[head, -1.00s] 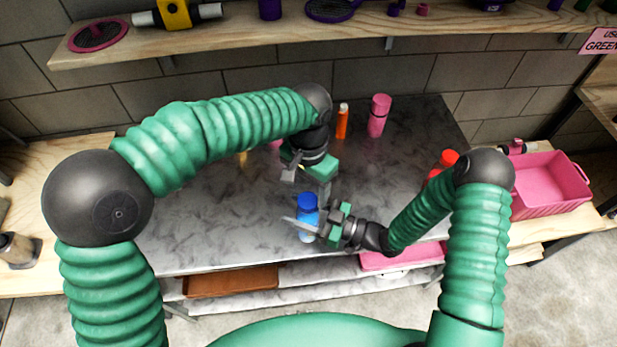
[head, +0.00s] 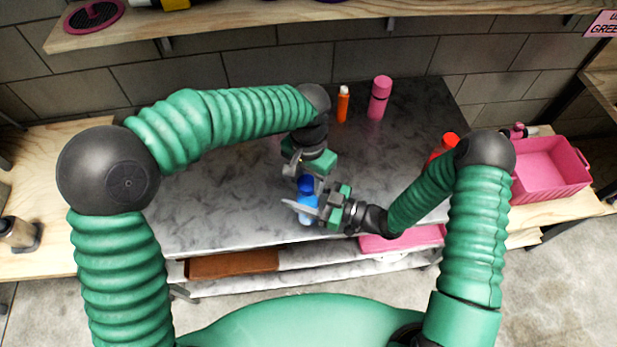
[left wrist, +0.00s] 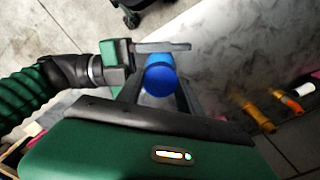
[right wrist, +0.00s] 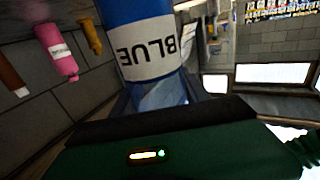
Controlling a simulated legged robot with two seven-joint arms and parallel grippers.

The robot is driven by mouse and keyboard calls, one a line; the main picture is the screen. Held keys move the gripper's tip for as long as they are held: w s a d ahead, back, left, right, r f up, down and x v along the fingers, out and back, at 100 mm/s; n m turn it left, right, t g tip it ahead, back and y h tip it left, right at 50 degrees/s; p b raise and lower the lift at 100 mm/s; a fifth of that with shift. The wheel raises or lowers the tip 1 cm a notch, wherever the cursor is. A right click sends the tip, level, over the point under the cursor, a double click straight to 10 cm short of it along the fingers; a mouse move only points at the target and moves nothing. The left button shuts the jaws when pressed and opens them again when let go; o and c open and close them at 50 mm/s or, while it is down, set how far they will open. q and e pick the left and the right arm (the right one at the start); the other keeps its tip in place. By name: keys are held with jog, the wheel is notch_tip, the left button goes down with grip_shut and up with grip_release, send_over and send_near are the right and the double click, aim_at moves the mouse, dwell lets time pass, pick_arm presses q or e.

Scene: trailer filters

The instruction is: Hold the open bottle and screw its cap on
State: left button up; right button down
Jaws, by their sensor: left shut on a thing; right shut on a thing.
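The blue bottle (head: 307,211) is upright near the table's front edge, with its darker blue cap (head: 306,186) at the top. My right gripper (head: 318,206) comes from the right and is shut on the bottle. The bottle's white BLUE label (right wrist: 150,50) appears upside down in the right wrist view. My left gripper (head: 303,176) reaches down from above and is shut on the cap. In the left wrist view the cap (left wrist: 159,80) sits between its fingers. I cannot tell how far the cap is threaded, as the neck is hidden.
An orange bottle (head: 342,104) and a pink bottle (head: 379,98) stand at the back of the grey marbled table (head: 225,215). A red-topped thing (head: 444,146) is partly hidden by my right arm. A pink bin (head: 550,172) is at the right. The table's left part is clear.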

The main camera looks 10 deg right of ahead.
pick_arm(q)
grip_shut()
jog(key=o, duration=1.4)
grip_release()
jog(key=shift+c, duration=0.2)
jog(key=shift+r, duration=0.1)
notch_tip(320, 180, up, 12)
jog(key=shift+w, duration=0.15)
jog(key=shift+d+f, duration=0.1)
jog(key=shift+f, duration=0.1)
jog(key=s+a+f+n+t, duration=0.1)
jog(key=s+a+f+n, duration=0.2)
jog(key=a+f, duration=0.2)
jog(key=s+a+f+n, duration=0.2)
jog(key=s+a+f, duration=0.2)
jog(key=a, duration=0.7)
jog(key=s+a+f+n+t, duration=0.1)
jog(key=s+a+f+n, duration=0.2)
jog(key=a+f, duration=0.2)
jog(key=a, duration=0.3)
jog(key=shift+s+a+f+n+t, duration=0.2)
jog(key=shift+s+f+n+t, duration=0.1)
jog(key=shift+s+f, duration=0.1)
